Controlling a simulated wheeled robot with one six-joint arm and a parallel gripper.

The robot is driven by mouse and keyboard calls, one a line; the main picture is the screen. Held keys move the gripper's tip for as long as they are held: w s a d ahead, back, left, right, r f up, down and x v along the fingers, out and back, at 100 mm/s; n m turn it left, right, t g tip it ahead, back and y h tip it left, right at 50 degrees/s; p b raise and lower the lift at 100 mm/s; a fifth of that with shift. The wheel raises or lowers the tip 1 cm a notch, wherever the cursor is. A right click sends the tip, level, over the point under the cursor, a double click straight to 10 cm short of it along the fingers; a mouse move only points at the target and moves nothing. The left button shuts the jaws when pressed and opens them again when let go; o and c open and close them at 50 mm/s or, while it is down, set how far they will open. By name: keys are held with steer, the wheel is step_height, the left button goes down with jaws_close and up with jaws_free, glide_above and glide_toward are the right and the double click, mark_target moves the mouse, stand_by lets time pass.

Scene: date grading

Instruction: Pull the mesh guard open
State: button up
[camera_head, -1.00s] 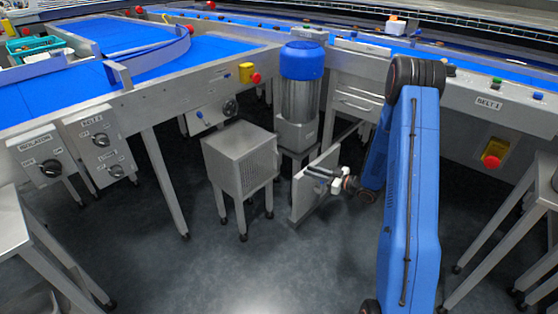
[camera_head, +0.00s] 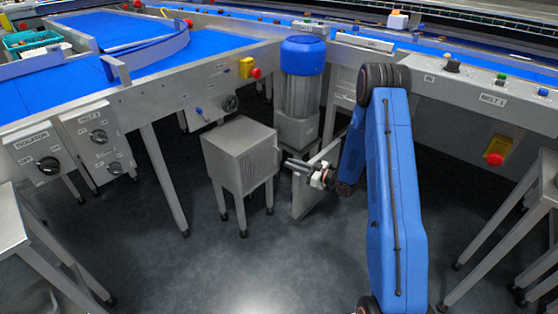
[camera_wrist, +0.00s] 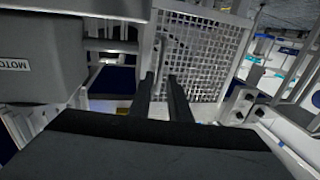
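The mesh guard (camera_wrist: 205,50) is a metal grid panel in a pale frame, upright in the upper middle of the wrist view. A slim bar-like handle (camera_wrist: 161,52) stands near its left side. In the head view the guard appears to be the grille (camera_head: 262,165) on the right face of a grey steel box. My gripper (camera_wrist: 165,80) is open, its two dark fingers pointing at the handle area with a gap between them. In the head view my gripper (camera_head: 290,165) is just right of the grille. I cannot tell whether the fingers touch the handle.
A motor (camera_head: 300,90) with a blue cap stands behind the box; a grey labelled housing (camera_wrist: 40,50) fills the wrist view's left. A steel plate (camera_head: 304,200) stands beside my gripper. Floor in front is clear.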

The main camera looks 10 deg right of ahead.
mark_target(279, 166)
steer(key=shift+x, duration=3.6)
jaws_close()
